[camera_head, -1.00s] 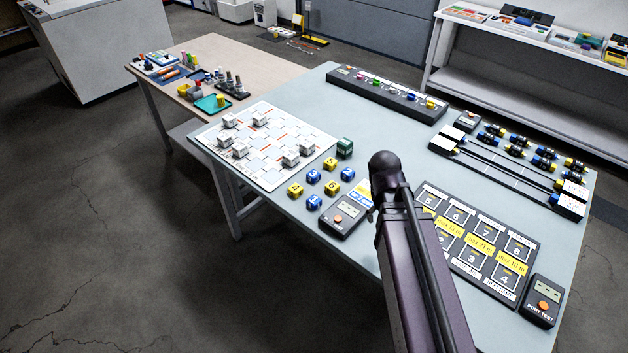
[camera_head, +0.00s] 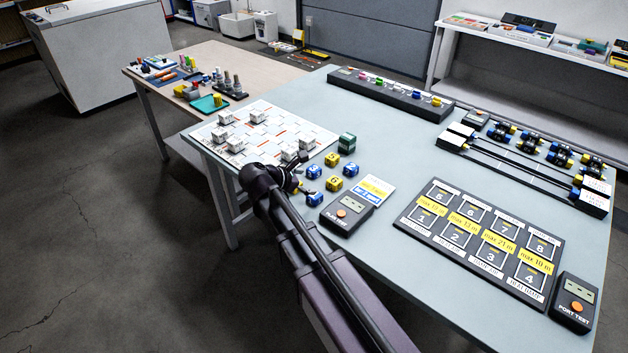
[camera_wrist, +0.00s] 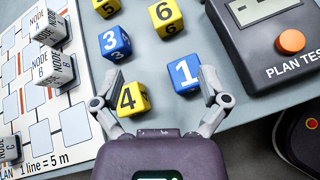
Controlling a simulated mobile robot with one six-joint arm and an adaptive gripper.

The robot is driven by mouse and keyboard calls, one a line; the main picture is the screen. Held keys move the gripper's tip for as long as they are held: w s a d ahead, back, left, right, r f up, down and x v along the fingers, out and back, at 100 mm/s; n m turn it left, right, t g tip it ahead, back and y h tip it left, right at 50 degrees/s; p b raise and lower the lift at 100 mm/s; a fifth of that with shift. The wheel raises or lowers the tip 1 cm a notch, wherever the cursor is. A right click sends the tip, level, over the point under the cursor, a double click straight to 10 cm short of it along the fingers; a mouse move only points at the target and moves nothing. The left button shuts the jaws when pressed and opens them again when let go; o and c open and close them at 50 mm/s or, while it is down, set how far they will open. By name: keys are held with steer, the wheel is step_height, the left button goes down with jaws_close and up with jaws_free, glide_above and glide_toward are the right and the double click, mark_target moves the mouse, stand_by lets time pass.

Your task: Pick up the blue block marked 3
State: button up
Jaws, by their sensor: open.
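The blue block marked 3 (camera_wrist: 114,43) stands on the table in the wrist view, beyond my left fingertip. It also shows in the head view (camera_head: 313,172), just past my gripper (camera_head: 301,187). In the wrist view my gripper (camera_wrist: 160,74) is open and empty, with its fingers spread wide. A yellow block marked 4 (camera_wrist: 132,98) sits between the fingers, close to the left one, and nearer to me than the 3 block. A blue block marked 1 (camera_wrist: 184,76) lies near the right fingertip. The 4 block is largely hidden in the head view.
A yellow block marked 6 (camera_wrist: 166,14) and another yellow block (camera_wrist: 106,6) lie farther back. A plan tester (camera_wrist: 265,35) stands at the right. The plan board (camera_wrist: 38,110) with white node blocks (camera_wrist: 55,68) is at the left. The table's front edge runs close by.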

steer(key=a+n, duration=0.1)
steer(key=a, duration=0.1)
steer(key=a+n+t+b, duration=0.1)
steer(key=a, duration=0.1)
steer(key=a+n+t, duration=0.1)
steer(key=a, duration=0.1)
steer(key=shift+w+a+n+b, duration=0.25)
steer(key=shift+n+b, duration=0.1)
steer(key=shift+n, duration=0.05)
steer(key=shift+a+r+n+t, duration=0.15)
steer(key=shift+a+n+t, duration=0.2)
steer(key=shift+a, duration=0.25)
steer(key=shift+d, duration=0.1)
steer(key=b, duration=0.3)
glide_toward(311, 170)
steer(key=x, duration=0.4)
steer(key=shift+w+f, duration=0.1)
steer(key=shift+f, duration=0.3)
steer(key=shift+w+d, duration=0.2)
steer(key=shift+d, duration=0.05)
steer(key=shift+b+x, duration=1)
steer(key=shift+x, duration=1.55)
steer(key=shift+d+r, duration=0.1)
steer(key=shift+r, duration=0.1)
